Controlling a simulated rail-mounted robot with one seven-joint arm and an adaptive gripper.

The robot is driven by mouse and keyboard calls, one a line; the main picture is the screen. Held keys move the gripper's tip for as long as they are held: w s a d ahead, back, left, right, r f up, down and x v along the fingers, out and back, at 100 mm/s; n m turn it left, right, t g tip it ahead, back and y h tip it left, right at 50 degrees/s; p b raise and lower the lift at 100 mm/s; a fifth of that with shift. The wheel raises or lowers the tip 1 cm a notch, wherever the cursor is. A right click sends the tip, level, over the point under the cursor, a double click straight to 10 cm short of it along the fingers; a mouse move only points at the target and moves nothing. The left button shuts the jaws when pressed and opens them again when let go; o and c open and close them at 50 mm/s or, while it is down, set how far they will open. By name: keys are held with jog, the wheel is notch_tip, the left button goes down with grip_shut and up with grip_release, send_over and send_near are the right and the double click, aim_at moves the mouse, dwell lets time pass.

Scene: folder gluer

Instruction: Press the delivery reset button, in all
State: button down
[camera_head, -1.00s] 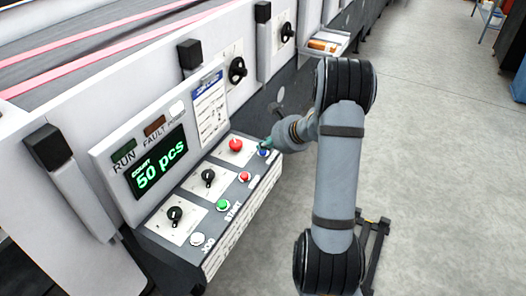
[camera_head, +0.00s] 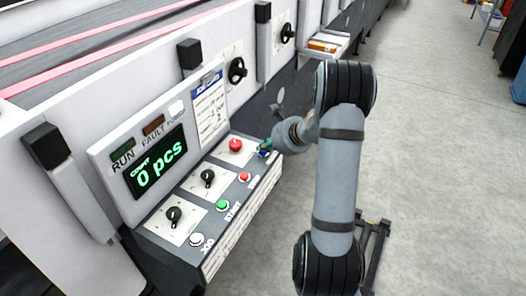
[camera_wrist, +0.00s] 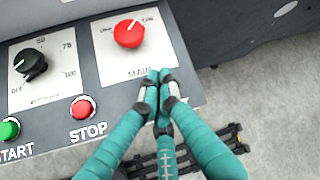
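A blue button (camera_head: 264,154) sits at the far right end of the control panel's button row. My gripper (camera_head: 268,144) is over it, with its teal fingertips at the button. In the wrist view my gripper (camera_wrist: 159,76) has its teal fingers drawn together at the tips, with nothing seen between them. The fingers hide the blue button there, so I cannot see how deep it sits. The count display (camera_head: 159,164) above the panel reads 0 pcs in green.
The sloped panel (camera_head: 152,236) also carries a red STOP button (camera_wrist: 83,108), a green START button (camera_head: 222,205), a white JOG button (camera_head: 196,239), black knobs (camera_head: 208,178) and a red main knob (camera_wrist: 129,34). Open floor (camera_head: 430,150) lies right of my arm.

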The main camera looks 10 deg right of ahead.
aim_at(264, 154)
jog(key=shift+r+p, duration=0.6)
jog(key=shift+r, duration=0.2)
notch_tip(264, 154, up, 5)
jog(key=p, duration=0.4)
jog(key=shift+f, duration=0.1)
dwell(0.6)
